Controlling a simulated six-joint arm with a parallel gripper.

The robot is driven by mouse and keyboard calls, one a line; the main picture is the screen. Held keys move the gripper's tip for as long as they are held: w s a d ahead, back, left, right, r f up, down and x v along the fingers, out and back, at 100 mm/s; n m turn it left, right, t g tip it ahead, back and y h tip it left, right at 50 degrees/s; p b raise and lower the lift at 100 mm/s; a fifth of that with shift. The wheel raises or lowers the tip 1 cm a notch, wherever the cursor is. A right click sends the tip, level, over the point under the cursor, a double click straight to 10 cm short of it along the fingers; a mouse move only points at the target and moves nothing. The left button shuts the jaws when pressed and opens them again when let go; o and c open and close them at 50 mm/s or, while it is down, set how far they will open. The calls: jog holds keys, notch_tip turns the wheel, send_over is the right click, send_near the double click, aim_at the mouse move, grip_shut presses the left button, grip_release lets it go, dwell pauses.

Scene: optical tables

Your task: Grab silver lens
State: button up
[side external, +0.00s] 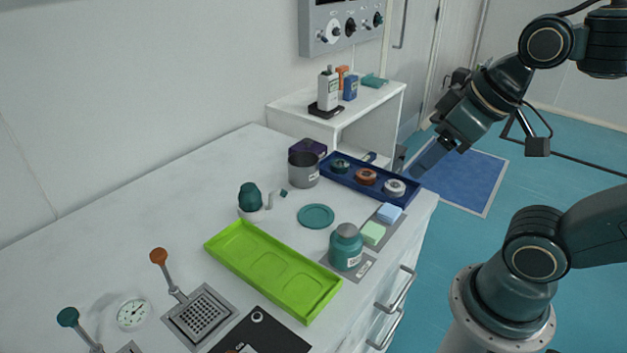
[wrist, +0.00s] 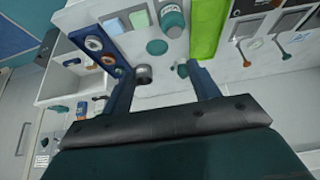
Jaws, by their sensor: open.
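The silver lens (side external: 395,187) sits in the near right end of the dark blue tray (side external: 348,187). A copper-coloured lens (side external: 366,176) and a teal lens (side external: 340,166) lie in the same tray, in a row to its left. My gripper (side external: 410,164) is open and empty, above and beyond the tray's right end in the side view. In the wrist view the silver lens (wrist: 94,43) shows at upper left, outside my gripper's two fingers (wrist: 158,74). The left finger partly covers the tray.
A grey cup (side external: 303,170) and purple box stand by the tray's left end. Blue and green blocks (side external: 373,233) and a teal jar (side external: 346,248) stand in front. A white shelf (side external: 350,112) with bottles is behind. A lime tray (side external: 270,270) lies at front left.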

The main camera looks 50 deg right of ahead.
dwell(0.3)
jog(key=m+g, duration=0.6)
jog(key=m, duration=0.8)
send_over(395, 185)
notch_tip(395, 185, down, 11)
jog(key=shift+s+d+f, duration=0.1)
jog(key=shift+d+f, duration=0.05)
jog(key=shift+f, duration=4)
jog(key=shift+f, duration=2.6)
jog(key=c, duration=0.8)
